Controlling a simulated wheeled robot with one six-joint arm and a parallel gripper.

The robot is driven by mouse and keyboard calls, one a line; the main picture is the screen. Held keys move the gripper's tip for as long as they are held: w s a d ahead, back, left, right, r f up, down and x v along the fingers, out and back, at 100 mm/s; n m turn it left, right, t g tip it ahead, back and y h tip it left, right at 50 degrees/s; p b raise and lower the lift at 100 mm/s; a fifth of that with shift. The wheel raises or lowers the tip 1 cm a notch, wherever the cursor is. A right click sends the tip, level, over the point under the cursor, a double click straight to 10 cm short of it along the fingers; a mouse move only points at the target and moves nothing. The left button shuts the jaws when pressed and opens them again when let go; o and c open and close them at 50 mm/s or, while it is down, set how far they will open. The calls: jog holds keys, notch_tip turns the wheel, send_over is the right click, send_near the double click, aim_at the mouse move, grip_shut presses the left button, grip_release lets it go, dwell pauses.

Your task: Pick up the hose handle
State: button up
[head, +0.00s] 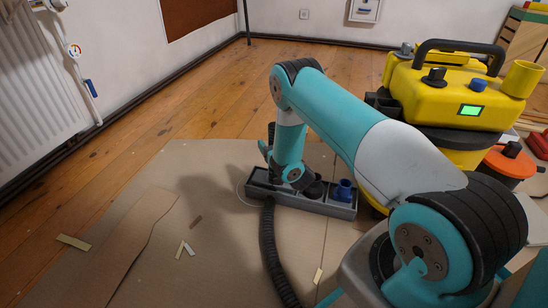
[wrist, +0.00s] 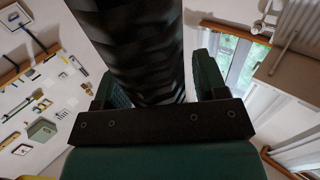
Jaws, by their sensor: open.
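A dark, ridged hose handle (wrist: 140,45) fills the middle of the wrist view, between the two fingers of my gripper (wrist: 157,85). The fingers stand apart on either side of it. In the head view, a dark upright piece that seems to be the handle (head: 271,132) rises from the left end of a grey tray (head: 315,206). My gripper (head: 265,151) is beside it, partly hidden by my own wrist. A black ribbed hose (head: 269,245) runs from the tray's left end toward the front. Whether the fingers touch the handle is unclear.
A yellow vacuum (head: 430,95) with a green display stands right of the tray. An orange container (head: 508,165) is farther right. A blue fitting (head: 344,190) sits in the tray. Scraps lie on the cardboard (head: 150,220). A radiator (head: 38,85) is at left; the wooden floor behind is clear.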

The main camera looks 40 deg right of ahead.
jog(key=c, duration=1)
jog(key=shift+r, duration=0.1)
